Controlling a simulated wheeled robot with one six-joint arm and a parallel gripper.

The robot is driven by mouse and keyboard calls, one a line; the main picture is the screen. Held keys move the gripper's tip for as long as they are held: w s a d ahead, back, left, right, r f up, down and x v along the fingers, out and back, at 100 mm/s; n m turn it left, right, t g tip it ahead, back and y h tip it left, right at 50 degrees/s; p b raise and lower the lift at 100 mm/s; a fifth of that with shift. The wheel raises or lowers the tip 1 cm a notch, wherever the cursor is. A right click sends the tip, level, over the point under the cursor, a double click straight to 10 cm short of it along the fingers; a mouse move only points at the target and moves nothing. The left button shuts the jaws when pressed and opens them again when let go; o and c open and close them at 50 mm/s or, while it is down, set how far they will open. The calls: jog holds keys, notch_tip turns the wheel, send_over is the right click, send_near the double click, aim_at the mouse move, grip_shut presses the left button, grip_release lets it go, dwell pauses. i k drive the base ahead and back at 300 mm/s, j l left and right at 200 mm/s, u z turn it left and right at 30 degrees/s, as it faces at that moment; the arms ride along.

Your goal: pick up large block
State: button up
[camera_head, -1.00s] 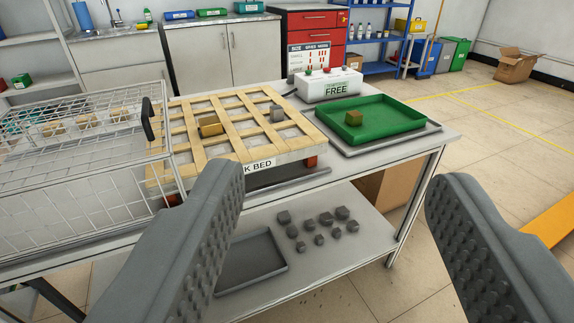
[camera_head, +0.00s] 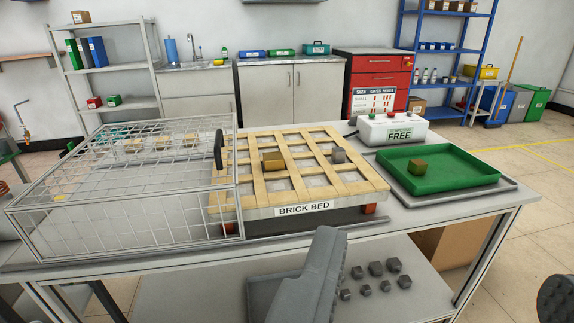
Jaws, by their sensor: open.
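Several blocks are in view, and I cannot tell for sure which one is the large block. A brass-coloured block (camera_head: 272,160) and a grey block (camera_head: 338,155) sit on the wooden lattice of the brick bed (camera_head: 305,208). Another brass-coloured block (camera_head: 418,167) lies in the green tray (camera_head: 470,182). The right finger is mostly out of the picture.
A wire cage (camera_head: 130,232) with a black handle (camera_head: 218,152) covers the left of the table, beside the bed. A white box marked FREE (camera_head: 393,130) stands behind the green tray. A size sign (camera_head: 373,102) stands behind.

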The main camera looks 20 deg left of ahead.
aim_at(273, 160)
jog(key=i+j+u, duration=0.2)
jog(key=i, duration=0.2)
jog(key=i+j+u, duration=0.2)
jog(key=i, duration=0.2)
